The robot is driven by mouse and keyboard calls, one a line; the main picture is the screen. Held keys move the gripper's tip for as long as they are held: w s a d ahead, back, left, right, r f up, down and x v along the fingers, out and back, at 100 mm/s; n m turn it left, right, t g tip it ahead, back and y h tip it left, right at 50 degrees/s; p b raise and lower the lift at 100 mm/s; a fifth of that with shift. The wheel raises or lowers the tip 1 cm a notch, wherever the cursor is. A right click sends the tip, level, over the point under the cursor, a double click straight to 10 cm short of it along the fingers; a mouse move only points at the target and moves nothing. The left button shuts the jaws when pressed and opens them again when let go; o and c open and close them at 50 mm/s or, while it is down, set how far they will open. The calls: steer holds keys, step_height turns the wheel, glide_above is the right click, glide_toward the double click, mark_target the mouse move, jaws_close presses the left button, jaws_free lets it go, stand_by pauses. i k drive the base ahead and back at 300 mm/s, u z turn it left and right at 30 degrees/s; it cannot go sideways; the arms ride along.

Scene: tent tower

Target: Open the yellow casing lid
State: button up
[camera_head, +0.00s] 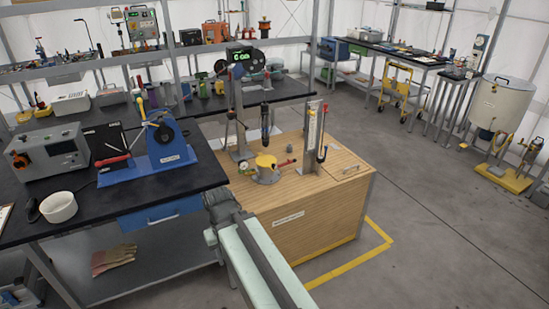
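A small yellow casing lid (265,161) sits on top of a short, round, pale casing (265,175) on the wooden cabinet (305,225). It looks closed, though it is too small to see any gap. A small round gauge (244,166) is at the casing's left, and a red handle-like part (286,162) shows at its right. My pale arm link rises from the bottom edge towards the cabinet's front left corner. My gripper cannot be made out, so its opening and its distance from the lid are not shown.
A stand with a green display (239,57) and a hanging dark tool (266,122) rise behind the casing. A tall grey upright fixture (314,138) stands to its right. A blue-based device (163,155) is on the black bench at left. Open floor (440,220) lies right.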

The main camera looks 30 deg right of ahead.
mark_target(263, 160)
steer(key=i, duration=1.7)
steer(key=u, duration=0.05)
